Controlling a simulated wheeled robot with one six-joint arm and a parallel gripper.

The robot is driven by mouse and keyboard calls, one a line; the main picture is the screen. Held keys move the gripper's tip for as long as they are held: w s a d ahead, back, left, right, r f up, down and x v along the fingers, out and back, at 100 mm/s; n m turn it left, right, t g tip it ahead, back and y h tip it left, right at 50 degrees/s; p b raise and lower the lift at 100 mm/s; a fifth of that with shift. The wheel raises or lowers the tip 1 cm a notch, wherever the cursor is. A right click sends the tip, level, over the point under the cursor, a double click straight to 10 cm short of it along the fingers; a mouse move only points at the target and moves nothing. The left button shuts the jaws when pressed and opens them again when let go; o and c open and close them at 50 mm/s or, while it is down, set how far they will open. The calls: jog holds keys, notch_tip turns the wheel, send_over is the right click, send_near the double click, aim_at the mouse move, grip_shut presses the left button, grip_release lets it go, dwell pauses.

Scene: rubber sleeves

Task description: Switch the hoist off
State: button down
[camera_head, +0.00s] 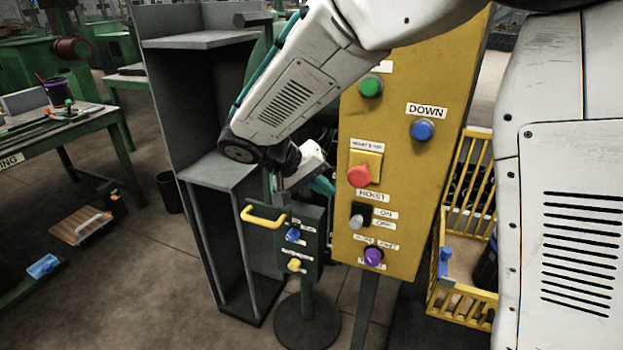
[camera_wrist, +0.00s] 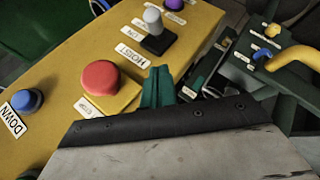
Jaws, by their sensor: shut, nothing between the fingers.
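The hoist switch (camera_head: 361,211) is a black block with a pale grey lever, below the HOIST label on the yellow panel (camera_head: 419,76). Labels reading ON and, less clearly, OFF sit to its right. The lever (camera_wrist: 153,18) also shows in the wrist view, standing out from its black base (camera_wrist: 158,42). I cannot tell surely which label it leans toward. My gripper (camera_head: 325,187), with green fingers, is left of the panel, close to the switch but apart from it. In the wrist view its fingers (camera_wrist: 158,86) are together and empty.
A red button (camera_head: 359,175) sits above the switch and a purple knob (camera_head: 374,256) below. Blue (camera_head: 423,130) and green (camera_head: 370,86) buttons are higher. A green pedestal box (camera_head: 298,243) with a yellow handle (camera_head: 262,218) stands left. A yellow crate (camera_head: 465,297) is right.

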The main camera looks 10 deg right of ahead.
aim_at(358, 221)
jog(key=s+d+f, duration=0.2)
jog(key=d+f, duration=0.1)
jog(key=f, duration=0.1)
jog(key=shift+d+f, duration=0.35)
jog(key=shift+d, duration=0.05)
jog(key=shift+s+a, duration=0.15)
jog(key=shift+a, duration=0.05)
